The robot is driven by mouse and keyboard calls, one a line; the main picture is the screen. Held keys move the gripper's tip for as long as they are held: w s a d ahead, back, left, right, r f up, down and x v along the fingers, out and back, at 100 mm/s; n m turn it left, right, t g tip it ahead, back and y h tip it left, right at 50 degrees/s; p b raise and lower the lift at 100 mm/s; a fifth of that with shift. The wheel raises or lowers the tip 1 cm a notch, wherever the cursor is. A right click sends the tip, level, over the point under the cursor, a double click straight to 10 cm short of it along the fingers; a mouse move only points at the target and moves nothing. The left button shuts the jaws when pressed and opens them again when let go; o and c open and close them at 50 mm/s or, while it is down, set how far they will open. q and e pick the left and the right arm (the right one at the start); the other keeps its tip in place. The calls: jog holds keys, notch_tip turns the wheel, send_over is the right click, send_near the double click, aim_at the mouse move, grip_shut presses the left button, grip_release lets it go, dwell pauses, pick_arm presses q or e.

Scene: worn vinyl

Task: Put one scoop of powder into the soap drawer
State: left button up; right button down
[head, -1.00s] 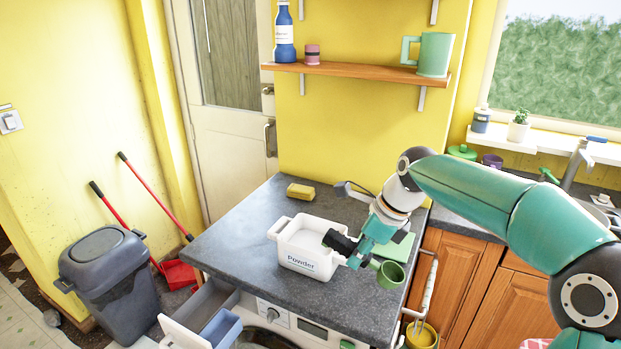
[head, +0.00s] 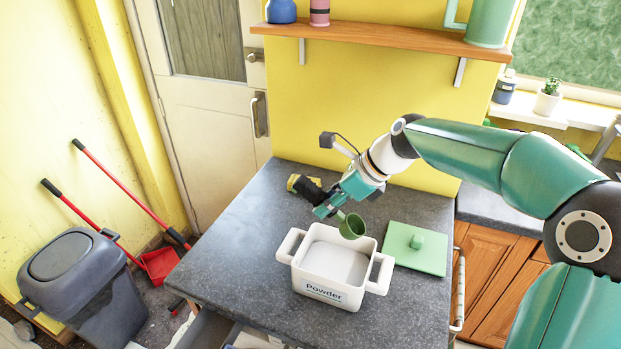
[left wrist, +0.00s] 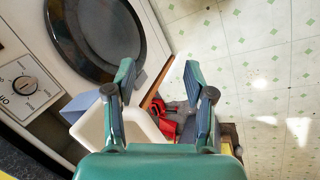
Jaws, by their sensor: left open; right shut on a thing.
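The white powder tub (head: 323,292) stands open on the grey worktop, with pale powder (head: 338,262) inside. My right gripper (head: 330,207) is shut on the green scoop (head: 351,225), whose cup is over the tub's back rim, tilted. Its visible inside is green; I cannot tell if any powder is in it. In the left wrist view, my left gripper (left wrist: 160,88) is open and empty. Below it are a pale tray-like part (left wrist: 92,130) and a blue part (left wrist: 77,104), likely the open soap drawer beside the washing machine's dial. The gripper hides part of it.
A green lid with a knob (head: 425,262) lies right of the tub. A yellow sponge (head: 300,184) lies behind my right gripper. The worktop left of the tub is clear. A shelf (head: 380,37) is above; a grey bin (head: 75,275) stands on the floor at left.

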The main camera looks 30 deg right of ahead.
jog(key=shift+d+r, duration=0.25)
jog(key=shift+d, duration=0.05)
pick_arm(q)
jog(key=shift+w+r, duration=0.15)
jog(key=shift+w, duration=0.1)
pick_arm(e)
jog(key=shift+w, duration=0.1)
pick_arm(q)
jog(key=shift+w, duration=0.1)
pick_arm(e)
jog(key=shift+w, duration=0.15)
